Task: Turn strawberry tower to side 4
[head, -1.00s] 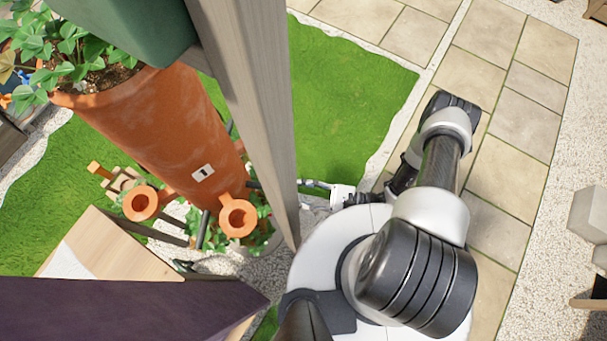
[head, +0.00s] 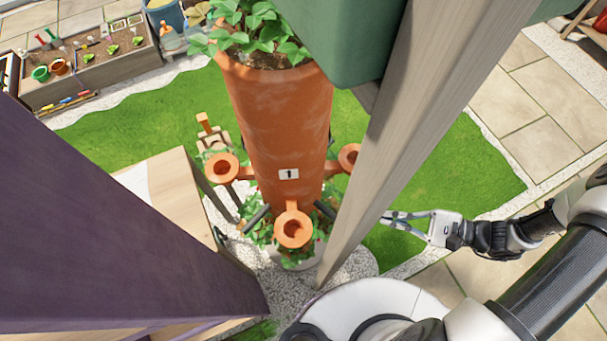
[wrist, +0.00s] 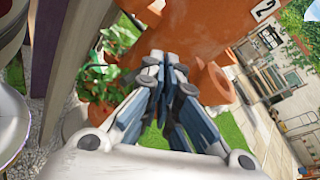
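The strawberry tower is a tall terracotta column (head: 280,125) with leafy plants on top and around its foot. A white label with a 1 (head: 289,174) faces the head camera. Terracotta cups stick out low down: left (head: 221,168), front (head: 294,229) and right (head: 349,157). In the wrist view, a label with a 2 (wrist: 263,9) shows at the top of the tower wall (wrist: 212,28), with a cup (wrist: 216,84) below it. My gripper (head: 384,217) is right of the tower, beyond the wooden post. Its fingers (wrist: 162,62) converge with tips together, nothing visible between them.
A slanted wooden post (head: 400,130) and a green box (head: 340,35) stand in front of the tower's right side. A purple panel (head: 110,200) fills the lower left. A wooden planter bed (head: 95,75) lies at the back left. Grass (head: 455,175) is open at right.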

